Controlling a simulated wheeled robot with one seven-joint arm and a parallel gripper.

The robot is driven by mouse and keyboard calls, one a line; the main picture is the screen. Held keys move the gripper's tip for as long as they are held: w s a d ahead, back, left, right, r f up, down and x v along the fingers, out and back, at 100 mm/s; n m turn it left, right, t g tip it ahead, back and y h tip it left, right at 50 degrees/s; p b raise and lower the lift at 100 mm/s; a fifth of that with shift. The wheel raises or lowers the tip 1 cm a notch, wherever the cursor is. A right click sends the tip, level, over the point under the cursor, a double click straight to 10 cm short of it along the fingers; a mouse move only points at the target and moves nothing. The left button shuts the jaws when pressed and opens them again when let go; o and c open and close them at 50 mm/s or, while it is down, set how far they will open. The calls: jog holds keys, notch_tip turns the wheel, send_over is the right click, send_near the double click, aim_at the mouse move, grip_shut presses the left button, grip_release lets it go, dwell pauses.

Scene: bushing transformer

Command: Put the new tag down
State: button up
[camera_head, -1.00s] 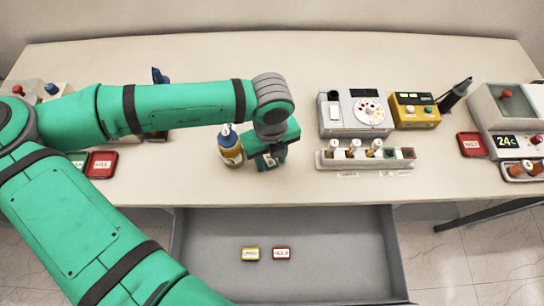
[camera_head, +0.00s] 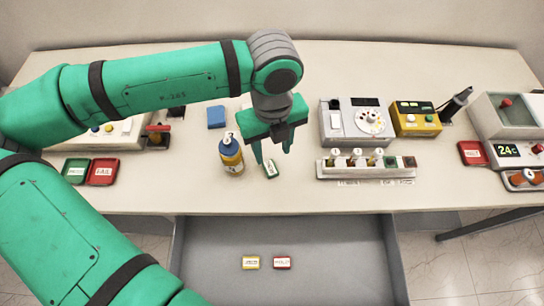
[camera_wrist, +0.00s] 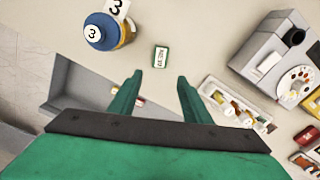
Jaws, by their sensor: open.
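A small green-edged tag with a white label (camera_head: 271,169) lies on the table, just right of a blue-capped yellow bottle. In the wrist view the tag (camera_wrist: 160,57) lies flat, beyond my fingertips and apart from them. Its lettering is too small to read surely. My gripper (camera_head: 273,160) is above the tag, pointing down, with its two fingers spread. In the wrist view my gripper (camera_wrist: 155,80) is open with nothing between the fingers.
The bottle (camera_head: 231,155) marked 3 stands close left of the tag. A rack with several bushings (camera_head: 365,170) stands to the right. A blue block (camera_head: 216,117) lies behind.

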jog(key=shift+r, duration=0.9)
jog(key=shift+a, duration=0.1)
